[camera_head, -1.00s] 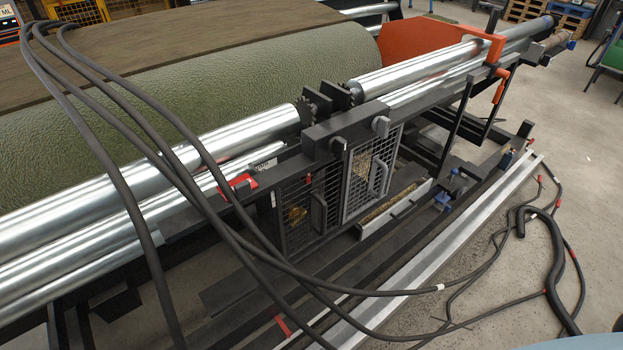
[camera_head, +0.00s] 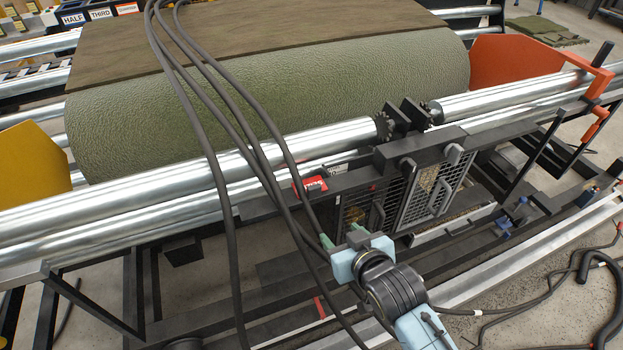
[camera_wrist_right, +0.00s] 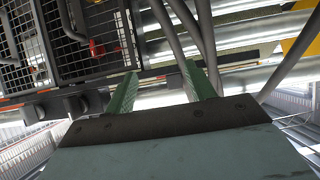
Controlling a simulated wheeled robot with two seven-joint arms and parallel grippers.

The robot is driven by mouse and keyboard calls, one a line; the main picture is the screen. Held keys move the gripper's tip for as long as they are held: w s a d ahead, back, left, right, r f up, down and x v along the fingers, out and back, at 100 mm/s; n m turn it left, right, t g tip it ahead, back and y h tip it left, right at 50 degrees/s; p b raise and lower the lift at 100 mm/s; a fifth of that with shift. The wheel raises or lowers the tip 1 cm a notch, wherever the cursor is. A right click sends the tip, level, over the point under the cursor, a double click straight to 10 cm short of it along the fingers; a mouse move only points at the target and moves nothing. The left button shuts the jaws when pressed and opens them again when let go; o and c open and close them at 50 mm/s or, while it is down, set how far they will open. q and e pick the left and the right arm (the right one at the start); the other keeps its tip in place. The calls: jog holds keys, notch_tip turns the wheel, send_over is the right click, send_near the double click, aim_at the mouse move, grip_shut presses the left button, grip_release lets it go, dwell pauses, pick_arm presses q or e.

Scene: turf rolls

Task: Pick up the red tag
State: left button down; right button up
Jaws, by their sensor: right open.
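A red tag (camera_head: 310,184) with pale lettering lies at the dark frame rail just below the steel rollers in the head view, partly beside the hanging black cables. My right gripper (camera_head: 342,235) is in front of and below the tag, apart from it, with its two green fingers spread and nothing between them. The open fingers also show in the right wrist view (camera_wrist_right: 160,88). I cannot make out the tag for sure in the wrist view. My left gripper is not in view.
Black cables (camera_head: 222,180) hang over the roll and rollers, close to the tag and my right gripper. Mesh cages (camera_head: 430,190) stand right of the gripper. A large green turf roll (camera_head: 270,95) lies behind the steel rollers (camera_head: 200,172). A small red piece (camera_wrist_right: 97,47) shows by a cage.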

jog(key=t, duration=0.1)
send_near(315, 189)
jog(key=shift+y, duration=0.3)
jog(key=x, duration=0.4)
jog(key=shift+w+d+f, duration=0.25)
jog(key=shift+w, duration=0.1)
jog(key=shift+x, duration=3.25)
jog(key=shift+s+a, duration=0.1)
jog(key=shift+s, duration=0.05)
jog(key=c, duration=1)
jog(key=shift+c, duration=0.2)
